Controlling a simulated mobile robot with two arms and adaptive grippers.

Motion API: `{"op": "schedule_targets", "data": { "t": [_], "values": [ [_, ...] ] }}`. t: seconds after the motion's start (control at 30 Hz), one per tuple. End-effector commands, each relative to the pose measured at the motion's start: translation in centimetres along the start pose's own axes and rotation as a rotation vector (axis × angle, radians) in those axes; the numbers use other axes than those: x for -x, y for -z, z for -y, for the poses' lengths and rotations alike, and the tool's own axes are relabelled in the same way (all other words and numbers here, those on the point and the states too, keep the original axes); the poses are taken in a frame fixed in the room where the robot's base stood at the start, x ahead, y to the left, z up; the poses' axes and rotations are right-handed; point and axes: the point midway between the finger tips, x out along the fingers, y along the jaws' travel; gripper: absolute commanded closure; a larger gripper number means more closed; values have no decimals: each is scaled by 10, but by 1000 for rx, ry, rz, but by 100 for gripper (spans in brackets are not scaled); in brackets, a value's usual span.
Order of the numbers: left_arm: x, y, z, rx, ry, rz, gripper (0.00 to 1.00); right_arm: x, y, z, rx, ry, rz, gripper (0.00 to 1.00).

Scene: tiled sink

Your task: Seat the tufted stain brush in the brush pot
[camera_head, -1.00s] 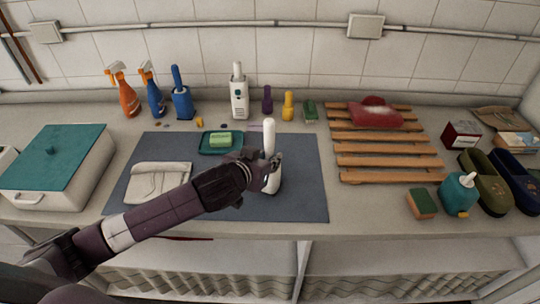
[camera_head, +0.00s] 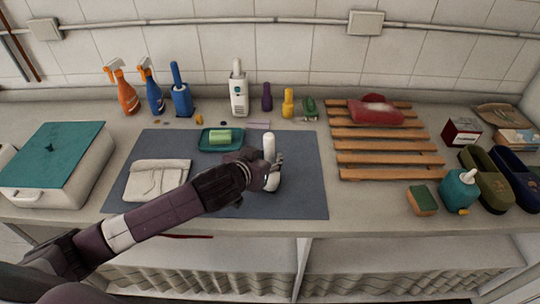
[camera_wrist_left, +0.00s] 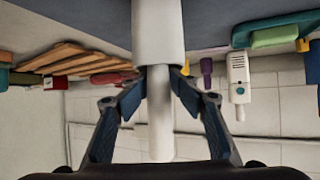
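The tufted stain brush shows as an upright white handle (camera_head: 269,146) above my left gripper (camera_head: 268,168), over the dark mat. The white brush pot (camera_head: 271,183) stands on the mat below, partly covered by the gripper. In the left wrist view, which is upside down, the handle (camera_wrist_left: 160,125) lines up with the wider white pot (camera_wrist_left: 157,30). The fingers (camera_wrist_left: 159,82) are closed around the handle close to the pot's rim. The bristles are hidden, apparently inside the pot. My right gripper is out of view.
The dark mat (camera_head: 300,195) also bears a folded cloth (camera_head: 157,180) and a teal tray (camera_head: 205,146) with a green block. Bottles and a white labelled holder (camera_head: 239,95) stand along the wall. A wooden rack (camera_head: 385,160) lies right, a lidded white box (camera_head: 55,165) left.

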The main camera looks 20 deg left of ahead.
Motion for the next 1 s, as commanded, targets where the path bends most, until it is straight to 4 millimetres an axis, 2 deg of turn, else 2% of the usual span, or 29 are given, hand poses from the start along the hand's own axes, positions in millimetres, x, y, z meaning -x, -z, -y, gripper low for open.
{"op": "schedule_targets", "data": {
  "t": [0.17, 0.4, 0.53, 0.7, 1.0],
  "values": [
    [16, -2, 0, 0, -1, 4, 63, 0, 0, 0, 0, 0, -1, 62],
    [52, -1, -1, 0, -2, 2, 63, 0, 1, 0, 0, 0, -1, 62],
    [66, -1, -1, 0, -2, 1, 63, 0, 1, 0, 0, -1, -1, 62],
    [74, 0, 0, 0, -1, 0, 63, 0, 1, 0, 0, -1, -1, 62],
    [74, 0, 0, 0, -1, -1, 63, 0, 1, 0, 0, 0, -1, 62]
  ]
}}
